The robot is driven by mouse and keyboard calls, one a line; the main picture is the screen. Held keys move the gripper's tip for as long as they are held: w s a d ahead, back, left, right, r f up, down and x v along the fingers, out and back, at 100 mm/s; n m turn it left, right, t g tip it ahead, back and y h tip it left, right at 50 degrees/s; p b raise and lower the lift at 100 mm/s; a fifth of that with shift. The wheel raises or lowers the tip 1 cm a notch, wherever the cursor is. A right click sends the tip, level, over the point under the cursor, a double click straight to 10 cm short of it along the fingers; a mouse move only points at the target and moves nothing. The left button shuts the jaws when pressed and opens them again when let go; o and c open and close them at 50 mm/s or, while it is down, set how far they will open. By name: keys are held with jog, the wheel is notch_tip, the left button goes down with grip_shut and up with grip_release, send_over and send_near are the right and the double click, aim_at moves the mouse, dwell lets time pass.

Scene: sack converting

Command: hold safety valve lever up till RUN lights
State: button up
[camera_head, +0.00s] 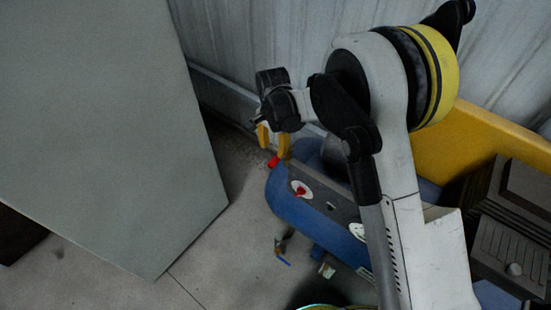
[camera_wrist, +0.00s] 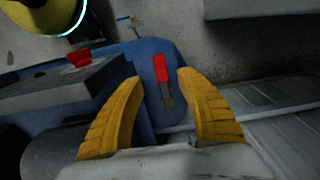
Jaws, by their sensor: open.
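The safety valve lever, with a red grip (camera_head: 273,162), is at the end of a blue tank (camera_head: 285,203), just below my gripper (camera_head: 273,143) in the head view. In the wrist view, the red lever (camera_wrist: 160,68) on its grey stem lies between and beyond the fingertips of my gripper (camera_wrist: 159,76). The two yellow fingers are spread open and hold nothing. I cannot tell whether either finger touches the lever. I cannot make out a RUN light in either view.
A grey box on the tank carries a red knob (camera_head: 301,191), also seen in the wrist view (camera_wrist: 79,57). A small blue-handled valve (camera_head: 282,260) sits low by the tank. A large grey panel (camera_head: 110,120) stands left. A corrugated wall (camera_head: 270,40) is behind.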

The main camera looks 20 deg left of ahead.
aim_at(274, 161)
notch_tip(274, 161, down, 8)
jog(key=b, duration=0.2)
jog(key=shift+w+r+b, duration=0.1)
jog(key=shift+r+b, duration=0.1)
jog(key=shift+b, duration=0.1)
grip_shut()
